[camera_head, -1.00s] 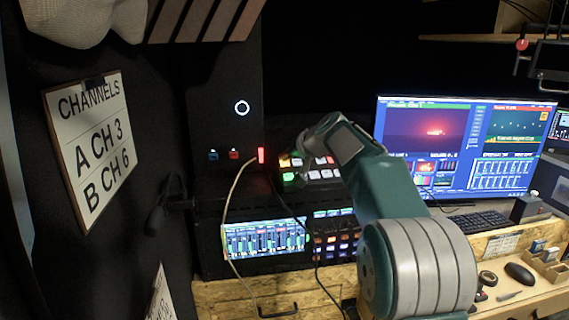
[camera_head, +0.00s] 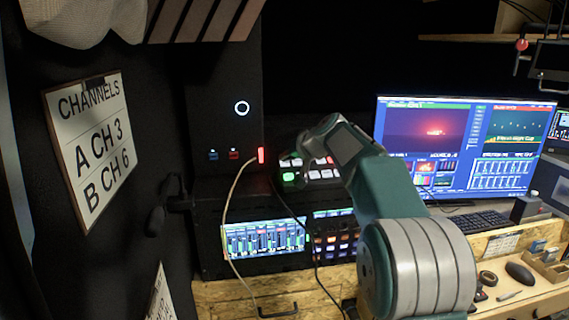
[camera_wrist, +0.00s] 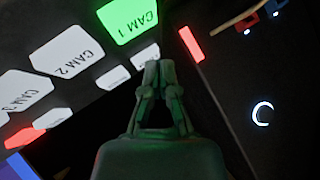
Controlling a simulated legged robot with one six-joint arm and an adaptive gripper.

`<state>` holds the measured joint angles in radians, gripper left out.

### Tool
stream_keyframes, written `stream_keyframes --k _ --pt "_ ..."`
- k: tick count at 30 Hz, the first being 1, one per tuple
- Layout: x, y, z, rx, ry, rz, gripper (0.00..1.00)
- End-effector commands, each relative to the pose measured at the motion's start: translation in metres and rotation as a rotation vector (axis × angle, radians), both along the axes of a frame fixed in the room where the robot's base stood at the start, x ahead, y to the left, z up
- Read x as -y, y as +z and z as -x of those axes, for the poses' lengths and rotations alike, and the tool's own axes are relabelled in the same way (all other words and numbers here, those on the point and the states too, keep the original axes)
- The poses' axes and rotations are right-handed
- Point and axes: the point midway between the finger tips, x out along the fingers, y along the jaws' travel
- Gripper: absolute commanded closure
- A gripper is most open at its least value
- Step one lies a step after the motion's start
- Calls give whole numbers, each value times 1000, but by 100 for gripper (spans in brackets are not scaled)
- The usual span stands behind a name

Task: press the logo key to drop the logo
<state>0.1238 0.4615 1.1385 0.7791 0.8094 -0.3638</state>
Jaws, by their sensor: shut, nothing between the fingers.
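The switcher panel (camera_head: 322,174) stands beyond my arm in the head view, its keys partly covered by the arm. In the wrist view, the CAM 1 key (camera_wrist: 129,19) glows green, and the CAM 2 key (camera_wrist: 66,51) and CAM 3 key (camera_wrist: 24,92) are white. A row of smaller keys runs alongside, including a white one (camera_wrist: 146,55) beside my fingertips and a red one (camera_wrist: 25,138). No label reading logo is legible. My gripper (camera_wrist: 159,68) is shut and empty, its tips close by that small white key; I cannot tell whether they touch anything.
A red light bar (camera_wrist: 191,44) and a white ring light (camera_wrist: 262,113) lie right of the gripper in the wrist view. An audio mixer screen (camera_head: 265,239) and a lit button pad (camera_head: 336,240) sit below the switcher. A large monitor (camera_head: 462,147) stands right.

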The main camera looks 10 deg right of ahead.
Motion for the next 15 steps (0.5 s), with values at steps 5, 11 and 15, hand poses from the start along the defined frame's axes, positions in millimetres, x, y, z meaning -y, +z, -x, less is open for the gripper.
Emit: stream_keyframes --k 5,11,15 --pt "0 9 2 1 0 -1 100" --pt "0 13 3 0 0 0 100" --pt "0 13 3 0 0 0 100"
